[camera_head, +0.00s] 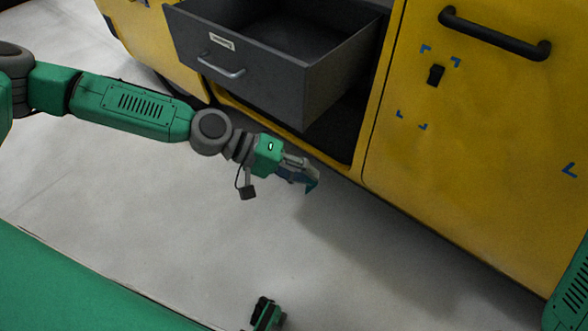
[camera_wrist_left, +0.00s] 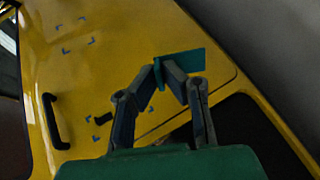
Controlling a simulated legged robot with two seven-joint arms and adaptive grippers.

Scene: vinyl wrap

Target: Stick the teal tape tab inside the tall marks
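The teal tape tab (camera_wrist_left: 182,64) is pinched between the fingertips of my left gripper (camera_wrist_left: 161,76) in the left wrist view. Its flat end sticks out to the right. In the head view my left gripper (camera_head: 302,174) hangs over the floor, left of the yellow door and apart from it, with a bit of teal at its tip. On the door, blue corner marks (camera_head: 426,49) outline a tall rectangle around a black latch (camera_head: 436,75). In the left wrist view, part of these marks (camera_wrist_left: 96,139) shows; the fingers may hide others.
A grey drawer (camera_head: 250,75) stands pulled open from the cabinet near my left gripper. A black handle (camera_head: 495,35) juts from the yellow door (camera_head: 480,130). Another blue mark (camera_head: 570,170) lies farther right. The pale floor (camera_head: 370,260) below is clear.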

